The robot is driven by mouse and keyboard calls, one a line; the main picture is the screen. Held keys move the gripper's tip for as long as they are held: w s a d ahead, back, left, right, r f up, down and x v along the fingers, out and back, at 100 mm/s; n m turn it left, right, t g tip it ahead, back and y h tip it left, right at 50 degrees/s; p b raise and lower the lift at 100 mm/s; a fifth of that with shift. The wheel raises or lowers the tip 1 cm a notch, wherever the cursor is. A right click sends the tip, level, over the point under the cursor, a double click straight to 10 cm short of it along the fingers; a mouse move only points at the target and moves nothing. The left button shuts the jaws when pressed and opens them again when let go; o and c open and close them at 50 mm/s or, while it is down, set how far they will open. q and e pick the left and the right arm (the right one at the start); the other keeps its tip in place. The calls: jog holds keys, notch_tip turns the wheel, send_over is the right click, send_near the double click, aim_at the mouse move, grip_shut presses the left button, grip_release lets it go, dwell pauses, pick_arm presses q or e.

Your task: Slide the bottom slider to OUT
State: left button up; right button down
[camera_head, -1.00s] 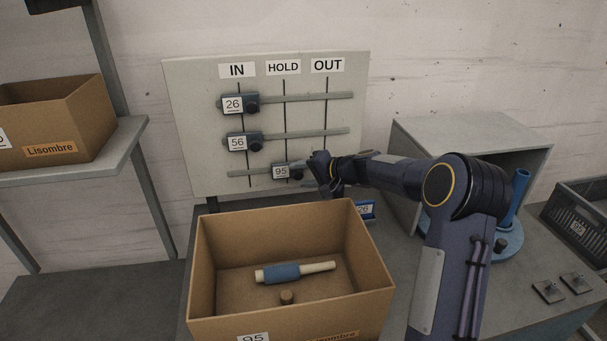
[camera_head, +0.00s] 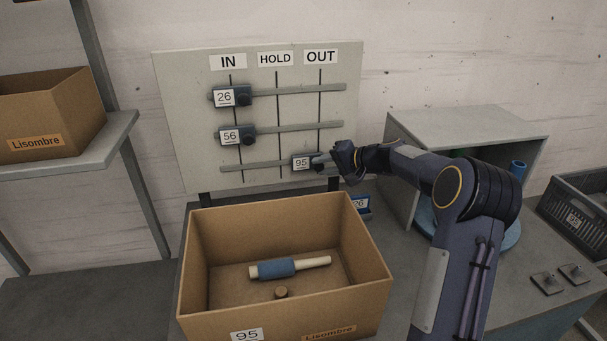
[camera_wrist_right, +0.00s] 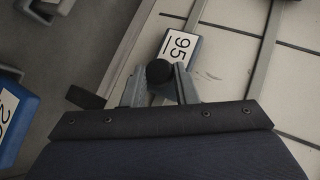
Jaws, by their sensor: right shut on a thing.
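The bottom slider (camera_head: 302,162), labelled 95, sits on the lowest rail of the board (camera_head: 180,120), with its knob near the OUT line and its label between the HOLD and OUT lines. My right gripper (camera_head: 322,160) is shut on its dark round knob. In the right wrist view the knob (camera_wrist_right: 159,72) is between the fingertips of my right gripper (camera_wrist_right: 160,80), beside the 95 label (camera_wrist_right: 180,46). The sliders 26 (camera_head: 230,97) and 56 (camera_head: 236,135) are at IN on the upper rails. My left gripper is not in view.
An open cardboard box (camera_head: 375,270) with a blue-wrapped rod (camera_head: 285,267) stands below the board. Another cardboard box (camera_head: 45,115) sits on the left shelf.

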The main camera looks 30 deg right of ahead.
jog(key=shift+s+d, duration=0.25)
jog(key=shift+d, duration=0.7)
jog(key=shift+s+d, duration=0.2)
jog(key=shift+d, duration=0.75)
jog(key=c, duration=1.1)
grip_release()
jog(key=shift+s+d, duration=0.1)
jog(key=shift+d, duration=0.05)
jog(key=shift+c, duration=0.2)
jog(key=b+v, duration=0.1)
jog(key=v, duration=0.6)
jog(key=shift+s+r+b, duration=0.15)
jog(key=shift+s+b, duration=0.15)
jog(key=shift+b, duration=0.1)
